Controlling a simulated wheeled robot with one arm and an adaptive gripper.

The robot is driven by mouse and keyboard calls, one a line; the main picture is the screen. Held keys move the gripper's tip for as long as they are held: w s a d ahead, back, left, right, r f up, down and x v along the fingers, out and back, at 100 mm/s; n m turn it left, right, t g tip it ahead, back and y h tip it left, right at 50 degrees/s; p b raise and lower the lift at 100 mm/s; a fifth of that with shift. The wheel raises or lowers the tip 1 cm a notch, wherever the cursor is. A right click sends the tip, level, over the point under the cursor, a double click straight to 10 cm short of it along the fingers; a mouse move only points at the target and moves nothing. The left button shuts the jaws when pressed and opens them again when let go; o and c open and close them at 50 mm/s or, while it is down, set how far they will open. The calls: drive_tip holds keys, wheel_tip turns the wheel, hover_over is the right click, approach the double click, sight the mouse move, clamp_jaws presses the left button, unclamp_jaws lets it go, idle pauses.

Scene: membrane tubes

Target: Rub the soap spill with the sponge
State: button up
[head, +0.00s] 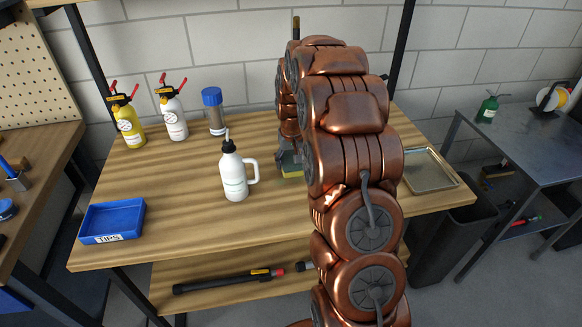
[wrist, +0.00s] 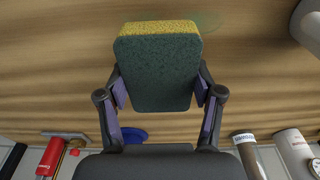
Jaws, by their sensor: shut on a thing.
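My gripper (wrist: 158,88) is shut on a sponge (wrist: 157,66), with one finger on each side. The sponge has a dark green face toward the wrist camera and a yellow layer along its upper edge in that view. In the head view the sponge (head: 292,172) shows just left of my arm, low over the table and partly hidden. I cannot tell whether it touches the wood. A faint greenish patch, likely the soap spill (wrist: 208,20), shows on the wood just beyond the sponge's yellow edge in the wrist view. In the head view I cannot make it out.
A white bottle with a handle (head: 235,175) stands left of the sponge on the table (head: 180,215). Yellow (head: 128,120) and white (head: 172,112) spray bottles and a blue-capped jar (head: 214,112) stand at the back. A blue tray (head: 112,221) lies left, a metal tray (head: 428,170) right.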

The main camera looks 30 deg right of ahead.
sight(291, 158)
drive_tip(key=shift+r, duration=2.55)
